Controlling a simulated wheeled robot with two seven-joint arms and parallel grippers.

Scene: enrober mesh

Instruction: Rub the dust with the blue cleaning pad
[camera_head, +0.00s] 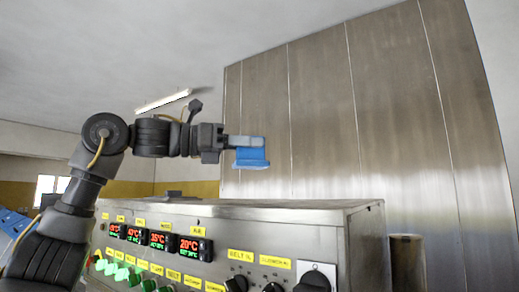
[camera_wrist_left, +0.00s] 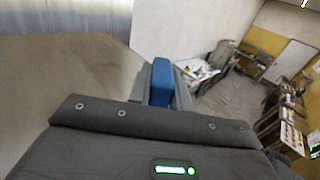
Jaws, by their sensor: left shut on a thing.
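My left gripper (camera_head: 240,141) is shut on the blue cleaning pad (camera_head: 250,157). It holds the pad in the air above the steel control cabinet (camera_head: 337,230), in front of the tall steel panels. The pad looks clear of the cabinet's top. In the left wrist view the pad (camera_wrist_left: 161,82) sits between the two grey fingers (camera_wrist_left: 162,90). I cannot make out any dust in either view. My right gripper is out of view.
The cabinet front carries red and green displays (camera_head: 188,246), green buttons, black knobs and yellow labels. Tall steel panels (camera_head: 390,110) stand behind. A brown cylinder (camera_head: 407,262) is at the right. The left wrist view shows a cluttered room at the right.

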